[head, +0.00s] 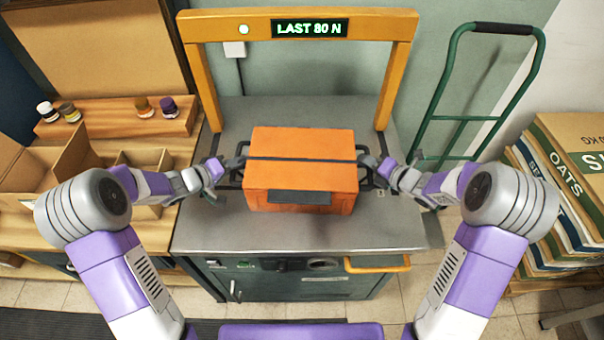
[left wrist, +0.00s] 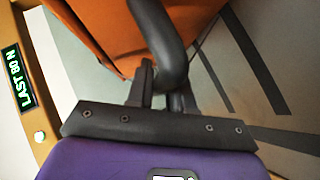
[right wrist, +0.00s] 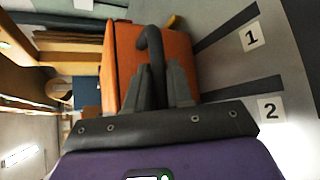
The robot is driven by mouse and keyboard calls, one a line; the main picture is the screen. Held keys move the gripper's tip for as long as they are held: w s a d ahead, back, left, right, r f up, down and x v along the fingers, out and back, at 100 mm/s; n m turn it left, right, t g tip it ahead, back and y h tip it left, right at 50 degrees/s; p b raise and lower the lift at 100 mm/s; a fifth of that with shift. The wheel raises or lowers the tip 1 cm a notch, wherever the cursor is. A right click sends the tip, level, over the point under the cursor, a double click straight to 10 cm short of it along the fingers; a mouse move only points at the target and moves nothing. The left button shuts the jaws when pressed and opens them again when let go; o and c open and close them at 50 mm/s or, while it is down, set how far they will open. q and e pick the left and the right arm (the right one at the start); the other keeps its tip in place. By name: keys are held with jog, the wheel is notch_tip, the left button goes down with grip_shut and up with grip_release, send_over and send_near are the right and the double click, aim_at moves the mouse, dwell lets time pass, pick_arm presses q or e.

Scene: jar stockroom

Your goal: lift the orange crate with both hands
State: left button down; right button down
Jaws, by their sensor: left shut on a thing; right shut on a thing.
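The orange crate (head: 301,165) is a closed box with a dark strap across its top and a dark panel on its front. It is over the middle of the grey bench, and I cannot tell whether it touches the top. My left gripper (head: 238,162) is shut on the dark handle at the crate's left side; the handle (left wrist: 165,40) shows between the fingers in the left wrist view. My right gripper (head: 371,163) is shut on the handle at the right side; that handle (right wrist: 154,60) shows in the right wrist view. The crate looks level.
The grey bench (head: 300,235) has a yellow frame (head: 398,75) over it with a display reading "LAST 80 N" (head: 310,28). A green hand truck (head: 455,95) and stacked sacks (head: 560,160) stand at right. Small jars (head: 68,112) sit on a wooden shelf at left.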

pick_arm(q)
jog(key=shift+r, duration=0.2)
pick_arm(e)
jog(key=shift+w+r, duration=0.1)
jog(key=shift+r, duration=0.15)
